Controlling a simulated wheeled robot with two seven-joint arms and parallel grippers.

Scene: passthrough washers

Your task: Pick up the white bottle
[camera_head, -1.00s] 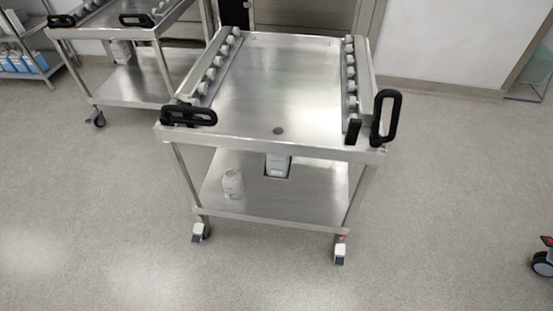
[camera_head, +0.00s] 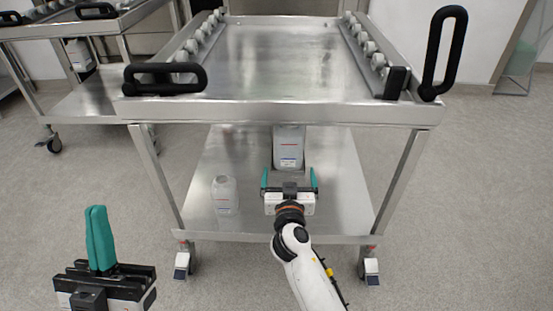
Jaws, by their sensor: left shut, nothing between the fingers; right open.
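A white bottle (camera_head: 289,148) with a printed label stands upright on the lower shelf of the steel trolley; its top is hidden by the upper deck's edge. A smaller white bottle (camera_head: 224,195) stands on the same shelf, further left and nearer the front. My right gripper (camera_head: 290,176) is open, its two teal fingers apart, in front of the labelled bottle, below its label in the picture. Nothing is seen between its fingers. My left gripper (camera_head: 98,238) is at the bottom left, outside the trolley, with its teal fingers together and empty.
The trolley's upper deck (camera_head: 270,70) overhangs the shelf (camera_head: 330,215), with legs on both sides. Black handles (camera_head: 165,79) rise at its front corners. A second trolley (camera_head: 90,105) stands at the back left. The floor at left and right is clear.

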